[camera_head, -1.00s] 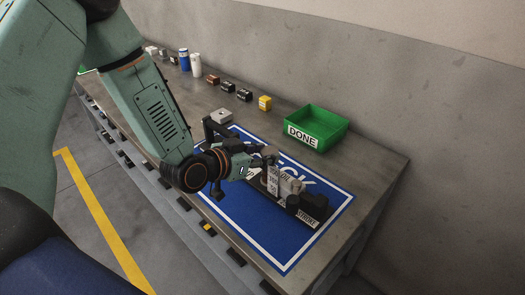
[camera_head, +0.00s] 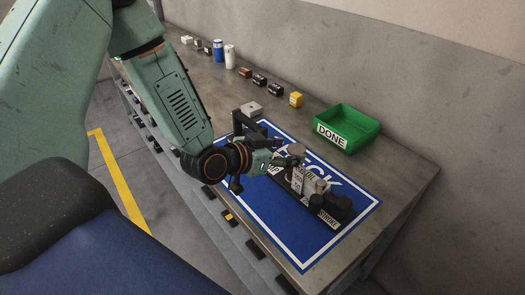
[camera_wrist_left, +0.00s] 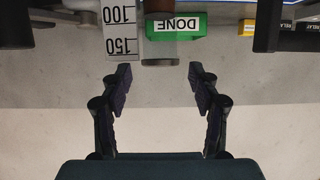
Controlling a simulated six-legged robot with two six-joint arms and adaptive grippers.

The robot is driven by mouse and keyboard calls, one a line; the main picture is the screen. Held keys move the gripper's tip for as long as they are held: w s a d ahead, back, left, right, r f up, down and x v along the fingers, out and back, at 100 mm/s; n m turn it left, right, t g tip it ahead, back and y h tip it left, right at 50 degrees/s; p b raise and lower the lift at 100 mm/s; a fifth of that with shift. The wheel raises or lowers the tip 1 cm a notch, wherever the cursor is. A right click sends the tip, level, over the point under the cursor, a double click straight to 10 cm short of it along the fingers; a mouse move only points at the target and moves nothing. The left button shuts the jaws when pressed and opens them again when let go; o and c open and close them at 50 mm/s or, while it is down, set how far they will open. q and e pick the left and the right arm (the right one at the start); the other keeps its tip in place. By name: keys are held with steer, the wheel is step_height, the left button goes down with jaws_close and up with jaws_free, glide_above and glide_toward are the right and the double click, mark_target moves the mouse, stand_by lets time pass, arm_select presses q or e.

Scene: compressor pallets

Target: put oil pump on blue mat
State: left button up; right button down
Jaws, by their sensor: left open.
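The blue mat (camera_head: 282,235) lies on the workbench, with white lettering and a white border line. On it stands a dark fixture (camera_head: 343,209) with a labelled upright scale plate (camera_head: 298,181) and a pale grey body (camera_head: 316,187). Part of the lettering on it seems to read "OIL", but I cannot tell which part is the oil pump. My left gripper (camera_head: 293,161) is over the mat, close beside the fixture, which partly overlaps it. In the left wrist view my left gripper (camera_wrist_left: 160,75) is open, with nothing between the fingers. My right gripper is not in view.
A green DONE bin (camera_head: 346,131) stands behind the mat. A yellow block (camera_head: 295,99), a grey block (camera_head: 251,109), several small dark parts and blue and white cans (camera_head: 230,57) stand along the bench. The bench's right end is clear.

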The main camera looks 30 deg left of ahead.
arm_select(q)
steer(key=p+v, duration=0.7)
steer(key=v, duration=0.3)
steer(key=shift+s, duration=0.1)
steer(key=s+d+f+n+g+y, duration=0.1)
steer(key=s+d+f+g, duration=0.25)
steer(key=s+f, duration=0.2)
steer(key=s+d+f+n+g, duration=0.1)
steer(key=s+d+f+g, duration=0.1)
steer(key=s+f+g, duration=0.3)
steer(key=s+f+n+g+y, duration=0.1)
steer(key=s+f+g, duration=0.1)
steer(key=s, duration=0.5)
steer(key=s+f+n+g+y, duration=0.1)
steer(key=s+f+g+y, duration=0.1)
steer(key=s+f, duration=0.2)
steer(key=s, duration=0.3)
steer(key=shift+a+f, duration=0.4)
